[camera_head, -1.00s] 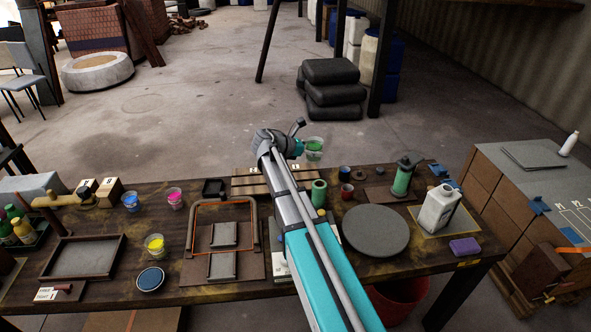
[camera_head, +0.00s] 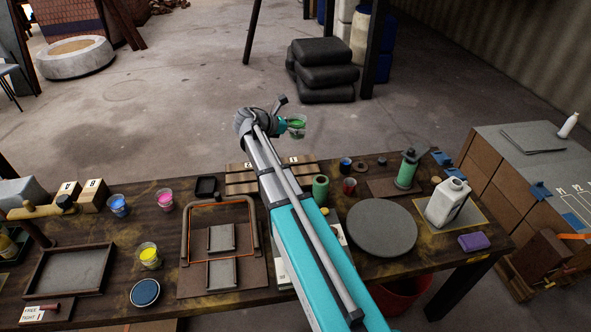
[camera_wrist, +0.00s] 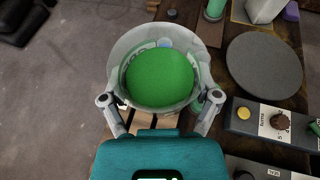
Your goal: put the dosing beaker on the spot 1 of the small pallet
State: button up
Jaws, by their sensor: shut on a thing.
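The dosing beaker (camera_head: 298,127) is a clear cup with green contents. In the wrist view the beaker (camera_wrist: 160,70) is seen from above, between the two fingers. My gripper (camera_head: 288,122) is shut on it and holds it up in the air, near the far edge of the table in the picture. The small pallet (camera_head: 242,178), with light wooden slats, lies at the back of the table, partly behind my arm. In the wrist view, pallet slats (camera_wrist: 145,121) show below the beaker. I cannot read which spot is which.
A green cylinder (camera_head: 320,188) and a small red cup (camera_head: 349,186) stand right of the pallet. A black square dish (camera_head: 206,186) and a pink cup (camera_head: 165,199) are to its left. A round grey slab (camera_head: 382,227) lies at the right.

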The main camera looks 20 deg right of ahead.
jog(key=shift+d, duration=0.25)
jog(key=shift+s+f, duration=0.1)
jog(key=shift+s+a+f, duration=0.15)
jog(key=shift+f, duration=0.05)
jog(key=s+a+f+n+t+b, duration=0.1)
jog(key=s+a+f+b, duration=0.4)
jog(key=a+f+b, duration=0.2)
jog(key=shift+s+a+b, duration=0.3)
jog(key=shift+s+a, duration=0.1)
jog(key=shift+a, duration=0.3)
jog(key=w+d+f+b, duration=0.7)
jog(key=w+d+f, duration=0.1)
jog(key=shift+w+d+b, duration=0.25)
jog(key=shift+b, duration=0.15)
jog(key=shift+w+d+f+b, duration=0.45)
jog(key=shift+f+b, duration=0.05)
jog(key=shift+b, duration=0.1)
